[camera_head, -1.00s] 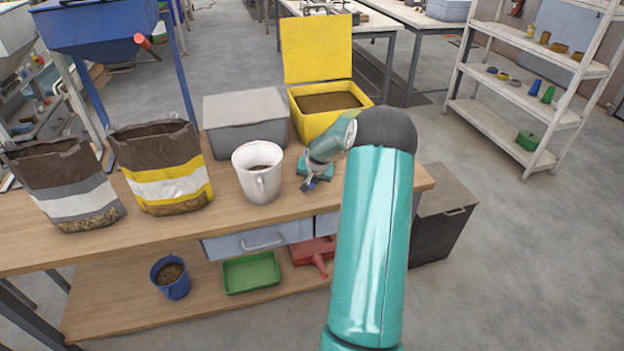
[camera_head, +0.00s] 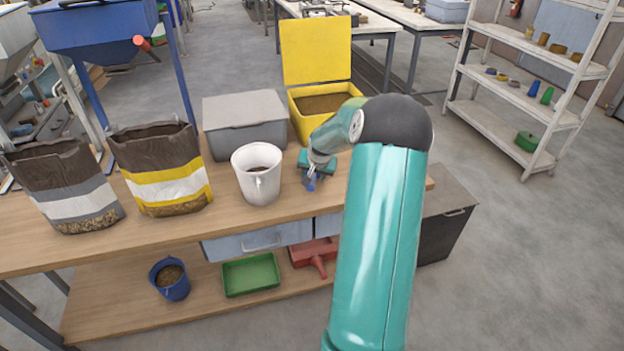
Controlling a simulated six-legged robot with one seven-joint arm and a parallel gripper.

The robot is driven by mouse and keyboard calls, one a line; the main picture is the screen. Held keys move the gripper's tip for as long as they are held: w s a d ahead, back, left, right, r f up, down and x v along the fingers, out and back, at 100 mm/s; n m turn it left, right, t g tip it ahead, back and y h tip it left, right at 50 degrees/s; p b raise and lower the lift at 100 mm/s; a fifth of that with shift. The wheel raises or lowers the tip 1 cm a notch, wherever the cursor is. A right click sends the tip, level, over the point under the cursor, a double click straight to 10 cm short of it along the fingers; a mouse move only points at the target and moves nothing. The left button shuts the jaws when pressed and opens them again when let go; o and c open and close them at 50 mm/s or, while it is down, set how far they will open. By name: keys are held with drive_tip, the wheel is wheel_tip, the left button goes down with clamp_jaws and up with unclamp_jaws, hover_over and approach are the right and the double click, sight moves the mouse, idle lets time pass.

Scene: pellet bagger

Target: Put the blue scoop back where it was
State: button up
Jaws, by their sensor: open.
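My gripper (camera_head: 313,177) is small in the view, over the bench top just right of the white jug. It points down, with its jaws open. A small blue piece (camera_head: 311,186) shows at its fingertips; it may be the blue scoop, but it is too small to tell its shape or whether it touches the bench. A teal block (camera_head: 326,167) lies behind the gripper, partly covered by it. The open yellow bin (camera_head: 299,121) with brown pellets stands behind, its lid upright.
The white jug (camera_head: 250,188) stands close left of my gripper. A closed grey bin (camera_head: 243,132) and two open bags (camera_head: 172,188) are further left. The lower shelf holds a blue bucket (camera_head: 172,288), a green tray (camera_head: 249,284) and a red scoop-like thing (camera_head: 314,253).

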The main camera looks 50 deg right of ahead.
drive_tip(key=s+a+r+n, duration=0.3)
drive_tip(key=a+r, duration=0.7)
drive_tip(key=a, duration=0.4)
drive_tip(key=s+a+r+n, duration=0.25)
drive_tip(key=a+r, duration=0.65)
drive_tip(key=a, duration=0.5)
drive_tip(key=s+a+r+n+y, duration=0.3)
drive_tip(key=s+a+n, duration=0.3)
drive_tip(key=s+a, duration=1)
drive_tip(key=shift+s+a+r+t, duration=0.15)
drive_tip(key=shift+s+a+t, duration=0.2)
drive_tip(key=shift+a, duration=0.75)
drive_tip(key=shift+d, duration=0.1)
